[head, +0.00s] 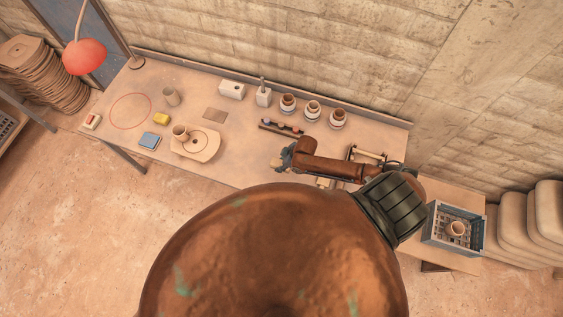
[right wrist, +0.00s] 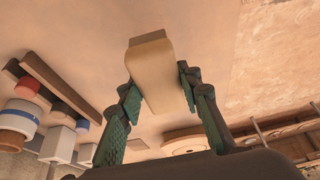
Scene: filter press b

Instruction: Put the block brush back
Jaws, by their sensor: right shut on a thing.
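The block brush (right wrist: 152,78) is a cream block with a darker brown end. It sits between the two green-padded fingers of my right gripper (right wrist: 158,92) in the right wrist view, its brown end pointing away from the palm. In the head view my right gripper (head: 283,160) is over the front half of the long table, right of the round board. The brush is mostly hidden there by the gripper and arm. I cannot tell whether it touches the table top. My left gripper is not in view.
A red ring (head: 113,112) marks the left. A crate (head: 434,238) stands at right.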

